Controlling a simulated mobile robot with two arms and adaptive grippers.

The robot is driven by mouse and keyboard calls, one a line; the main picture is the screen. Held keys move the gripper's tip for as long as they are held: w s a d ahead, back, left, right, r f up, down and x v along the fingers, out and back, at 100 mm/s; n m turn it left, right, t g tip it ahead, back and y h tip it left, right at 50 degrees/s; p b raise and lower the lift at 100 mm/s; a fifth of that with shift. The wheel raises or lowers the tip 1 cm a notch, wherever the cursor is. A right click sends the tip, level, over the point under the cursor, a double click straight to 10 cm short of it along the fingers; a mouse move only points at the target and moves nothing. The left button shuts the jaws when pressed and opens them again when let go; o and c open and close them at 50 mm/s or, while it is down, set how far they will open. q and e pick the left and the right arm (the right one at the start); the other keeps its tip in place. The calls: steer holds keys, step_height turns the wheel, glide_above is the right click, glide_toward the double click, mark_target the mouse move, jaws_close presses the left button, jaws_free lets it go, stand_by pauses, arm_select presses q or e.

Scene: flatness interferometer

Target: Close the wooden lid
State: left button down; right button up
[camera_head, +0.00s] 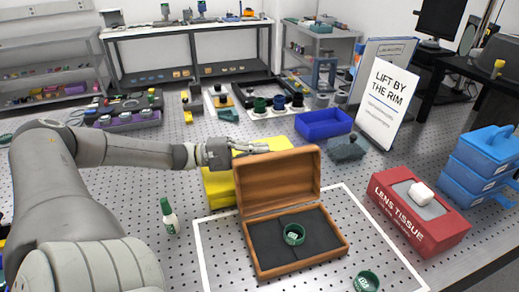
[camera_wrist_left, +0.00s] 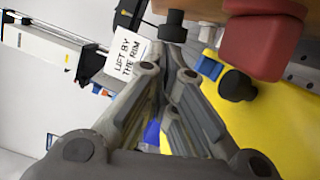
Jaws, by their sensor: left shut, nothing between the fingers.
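The wooden box (camera_head: 258,262) sits on the perforated table inside a white outlined area. Its wooden lid (camera_head: 277,181) stands open, raised at the back edge of the box. A green ring-shaped piece (camera_head: 294,234) lies on the dark lining inside. My left gripper (camera_head: 264,148) is shut and empty, its fingertips just behind the lid's upper left edge in the head view. I cannot tell whether they touch the lid. The closed fingers also fill the middle of the left wrist view (camera_wrist_left: 172,40), where I cannot make out the lid. My right gripper is out of view.
Yellow cases (camera_head: 219,187) stand behind the lid, below my left gripper. A red lens tissue box (camera_head: 419,212) and a white sign (camera_head: 388,103) are at right. Another green ring (camera_head: 367,281) lies in front.

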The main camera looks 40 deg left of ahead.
arm_select(q)
steer(key=shift+s+d+r+p, duration=0.1)
steer(key=shift+d+r+p, duration=0.1)
steer(key=shift+p, duration=0.1)
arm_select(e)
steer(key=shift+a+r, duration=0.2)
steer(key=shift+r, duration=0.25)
arm_select(q)
steer(key=shift+r+m, duration=0.2)
steer(key=shift+m, duration=0.1)
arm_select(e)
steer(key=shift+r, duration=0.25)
